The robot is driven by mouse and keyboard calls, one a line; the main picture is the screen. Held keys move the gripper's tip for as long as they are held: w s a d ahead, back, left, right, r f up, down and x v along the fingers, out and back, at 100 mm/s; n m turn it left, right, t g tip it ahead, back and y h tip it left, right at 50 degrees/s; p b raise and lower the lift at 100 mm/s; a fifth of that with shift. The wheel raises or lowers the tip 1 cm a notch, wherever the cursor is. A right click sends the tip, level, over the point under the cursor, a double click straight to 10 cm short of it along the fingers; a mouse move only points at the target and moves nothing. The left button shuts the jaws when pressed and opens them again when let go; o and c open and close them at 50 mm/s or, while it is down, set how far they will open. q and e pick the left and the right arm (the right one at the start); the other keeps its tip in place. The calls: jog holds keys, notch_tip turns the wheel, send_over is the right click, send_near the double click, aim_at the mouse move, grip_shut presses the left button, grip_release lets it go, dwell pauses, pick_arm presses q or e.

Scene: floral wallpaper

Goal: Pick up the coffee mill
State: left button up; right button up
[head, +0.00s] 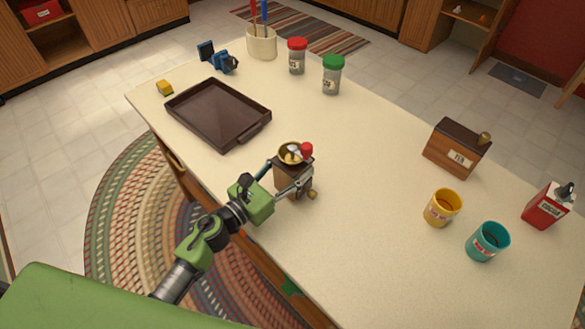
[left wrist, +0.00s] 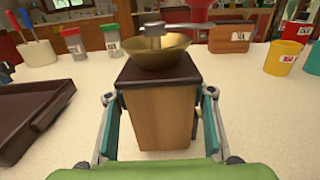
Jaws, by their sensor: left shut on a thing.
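The coffee mill (head: 291,177) stands upright near the front edge of the table, with a wooden body, a brass bowl and a crank with a red knob. In the left wrist view the mill (left wrist: 160,110) fills the middle. My left gripper (head: 285,186) has its fingers on either side of the wooden body and is shut on it. In the left wrist view the teal-padded fingers of the gripper (left wrist: 160,120) flank the body. I cannot tell whether the mill's base touches the table. My right gripper is not in view.
A dark tray (head: 252,137) lies left of the mill. Red-lidded (head: 297,57) and green-lidded (head: 332,76) jars stand behind. A wooden tea box (head: 455,150), yellow cup (head: 442,208), teal cup (head: 487,242) and red tin (head: 547,205) are at right. The table's middle is clear.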

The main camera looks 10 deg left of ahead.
aim_at(286, 164)
pick_arm(q)
jog(key=r, duration=0.2)
jog(key=r+p, duration=0.1)
jog(key=shift+s+a+r, duration=0.15)
jog(key=shift+s, duration=0.1)
jog(key=s+a+r+b, duration=0.1)
jog(key=s+a+r, duration=0.6)
jog(key=s+r, duration=0.2)
jog(key=shift+s+a, duration=0.25)
jog(key=shift+s, duration=0.85)
